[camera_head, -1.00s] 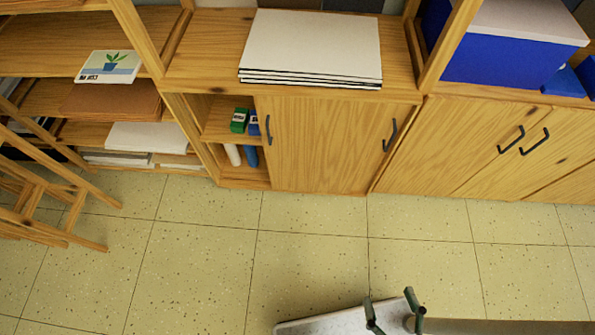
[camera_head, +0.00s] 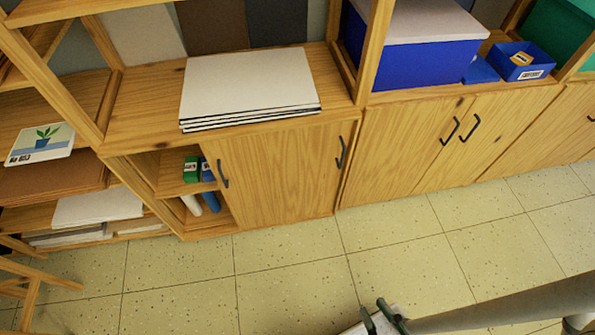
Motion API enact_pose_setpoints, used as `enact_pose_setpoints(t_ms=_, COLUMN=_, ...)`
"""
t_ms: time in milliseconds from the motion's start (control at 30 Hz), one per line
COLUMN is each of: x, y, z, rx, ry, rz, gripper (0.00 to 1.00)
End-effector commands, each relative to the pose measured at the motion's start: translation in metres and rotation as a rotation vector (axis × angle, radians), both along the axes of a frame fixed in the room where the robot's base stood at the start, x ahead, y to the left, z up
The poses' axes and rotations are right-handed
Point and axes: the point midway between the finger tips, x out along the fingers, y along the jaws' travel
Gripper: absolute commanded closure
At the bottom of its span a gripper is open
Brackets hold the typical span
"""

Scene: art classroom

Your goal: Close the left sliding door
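The wooden cabinet has a sliding door panel (camera_head: 272,172) with a dark handle near its left edge (camera_head: 222,174) and another dark handle (camera_head: 340,153) near its right edge. Left of the panel the cabinet is open, and an inner shelf (camera_head: 172,172) shows green and blue boxes above and white and blue rolls below. Whether the left and right handles belong to two overlapping doors cannot be told. My gripper (camera_head: 383,318) is at the bottom of the view, well away from the cabinet over the floor.
White boards (camera_head: 248,85) lie on the cabinet top. Hinged cupboard doors (camera_head: 432,140) stand to the right, with a blue box (camera_head: 420,60) above. An open shelf with a plant picture (camera_head: 40,143) is on the left, with a wooden frame (camera_head: 30,290) below it. The tiled floor (camera_head: 290,285) before the cabinet is clear.

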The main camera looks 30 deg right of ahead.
Motion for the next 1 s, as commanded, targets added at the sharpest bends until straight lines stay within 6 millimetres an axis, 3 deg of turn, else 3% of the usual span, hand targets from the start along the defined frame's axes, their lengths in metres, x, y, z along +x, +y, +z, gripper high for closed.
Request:
enact_pose_setpoints(t_ms=33, x=0.001, y=-0.001, z=-0.004, rx=0.007, ry=0.002, rz=-0.008, gripper=0.9)
enact_pose_setpoints(t_ms=100, x=0.005, y=-0.003, z=-0.014, rx=0.03, ry=0.008, rz=-0.03, gripper=1.0)
enact_pose_setpoints(t_ms=167, x=0.01, y=-0.007, z=-0.029, rx=0.066, ry=0.021, rz=-0.061, gripper=1.0)
enact_pose_setpoints(t_ms=467, x=0.063, y=-0.025, z=-0.14, rx=0.371, ry=0.101, rz=-0.261, gripper=1.0)
enact_pose_setpoints(t_ms=700, x=0.126, y=-0.04, z=-0.209, rx=0.648, ry=0.125, rz=-0.361, gripper=1.0)
enact_pose_setpoints(t_ms=833, x=0.168, y=-0.051, z=-0.234, rx=0.802, ry=0.116, rz=-0.388, gripper=1.0)
enact_pose_setpoints(t_ms=1000, x=0.228, y=-0.073, z=-0.252, rx=1.004, ry=0.08, rz=-0.396, gripper=1.0)
